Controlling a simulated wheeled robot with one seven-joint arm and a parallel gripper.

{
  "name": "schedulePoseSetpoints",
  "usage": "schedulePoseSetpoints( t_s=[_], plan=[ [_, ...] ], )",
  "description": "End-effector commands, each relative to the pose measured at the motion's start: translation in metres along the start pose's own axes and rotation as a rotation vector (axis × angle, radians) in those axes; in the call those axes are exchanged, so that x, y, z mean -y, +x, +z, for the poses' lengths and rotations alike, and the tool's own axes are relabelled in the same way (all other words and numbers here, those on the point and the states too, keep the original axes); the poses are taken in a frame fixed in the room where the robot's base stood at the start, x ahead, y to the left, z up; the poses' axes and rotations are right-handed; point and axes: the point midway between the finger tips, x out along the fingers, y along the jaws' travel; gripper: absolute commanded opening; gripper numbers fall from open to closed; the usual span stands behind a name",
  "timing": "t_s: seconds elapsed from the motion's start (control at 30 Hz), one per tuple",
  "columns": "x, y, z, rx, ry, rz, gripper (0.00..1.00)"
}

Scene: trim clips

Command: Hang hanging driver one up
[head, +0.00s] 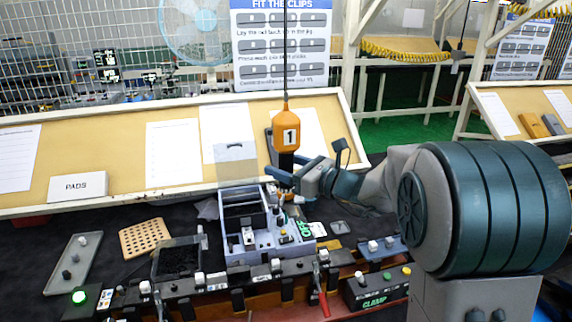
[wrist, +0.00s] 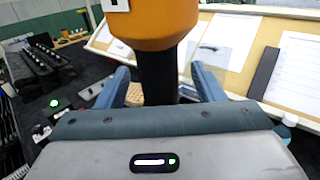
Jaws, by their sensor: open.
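Hanging driver one is an orange tool with a white "1" label (head: 287,127). It hangs upright from a dark cable in the head view. Its black lower part (wrist: 158,75) shows in the wrist view below the orange body. My gripper (head: 284,171) is open, with its blue fingers at the height of this black part. In the wrist view, the fingers (wrist: 161,86) stand on either side of it with gaps visible.
A grey fixture (head: 243,197) with a clip jig stands on the dark bench below the driver. A perforated tan block (head: 145,238), a grey tray (head: 74,262) and a black bin (head: 179,258) lie to the left. A sloped board (head: 110,150) with papers rises behind.

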Motion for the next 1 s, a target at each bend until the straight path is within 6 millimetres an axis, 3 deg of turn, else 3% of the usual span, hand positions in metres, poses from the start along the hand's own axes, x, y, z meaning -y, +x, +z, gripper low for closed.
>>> schedulePoseSetpoints(
  t_s=[0.2,0.27,0.43,0.67,1.0],
  plan=[
    [0.0,0.0,0.0,0.0,0.0,0.0,0.62],
    [0.0,0.0,0.0,0.0,0.0,0.0,0.48],
    [0.0,0.0,0.0,0.0,0.0,0.0,0.01],
    [0.0,0.0,0.009,0.003,-0.002,0.0,0.0],
    [0.0,0.0,0.067,0.003,-0.002,0.0,0.0]
  ],
)
